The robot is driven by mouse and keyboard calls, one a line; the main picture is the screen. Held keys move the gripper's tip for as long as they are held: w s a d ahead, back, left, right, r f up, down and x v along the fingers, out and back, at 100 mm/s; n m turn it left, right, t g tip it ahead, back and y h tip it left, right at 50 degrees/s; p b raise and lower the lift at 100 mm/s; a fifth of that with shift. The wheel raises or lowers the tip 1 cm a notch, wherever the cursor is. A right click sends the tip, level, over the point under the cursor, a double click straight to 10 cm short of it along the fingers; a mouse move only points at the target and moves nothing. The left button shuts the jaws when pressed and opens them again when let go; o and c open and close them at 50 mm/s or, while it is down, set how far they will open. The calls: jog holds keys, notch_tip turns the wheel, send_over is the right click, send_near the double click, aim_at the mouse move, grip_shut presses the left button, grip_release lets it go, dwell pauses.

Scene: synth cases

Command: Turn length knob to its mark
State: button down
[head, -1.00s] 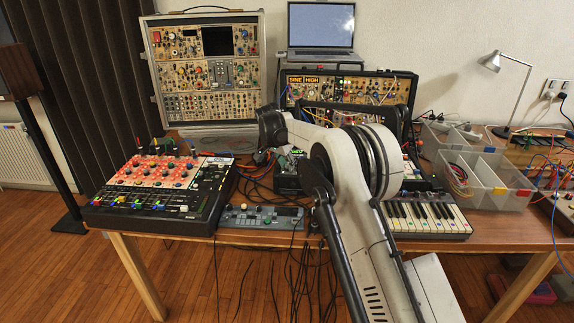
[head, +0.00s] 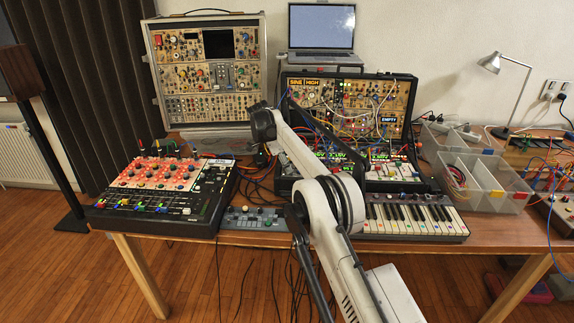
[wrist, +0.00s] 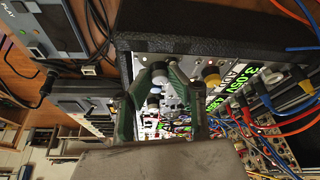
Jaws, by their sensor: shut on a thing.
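In the wrist view my gripper (wrist: 160,70) has its two dark green fingers on either side of a small pale knob (wrist: 160,78) on a light panel, and is shut on it. I cannot read a label or a mark beside this knob, so whether it is the length knob is unclear. A brownish-yellow knob (wrist: 211,75) stands to the right of the fingers, apart from them. In the head view my arm reaches over the desk to the synth case (head: 432,180) at its front, and the fingertips cannot be made out there.
Patch cables (wrist: 262,125) and a green voltage display (wrist: 262,85) lie close right of the fingers. In the head view a mixer (head: 165,190) stands left, a keyboard (head: 415,216) front right, an upright case (head: 345,100) behind and clear bins (head: 482,180) right.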

dwell(0.4)
jog(key=c, duration=1.9)
grip_release()
jog(key=shift+f+b, duration=0.1)
jog(key=shift+b, duration=0.2)
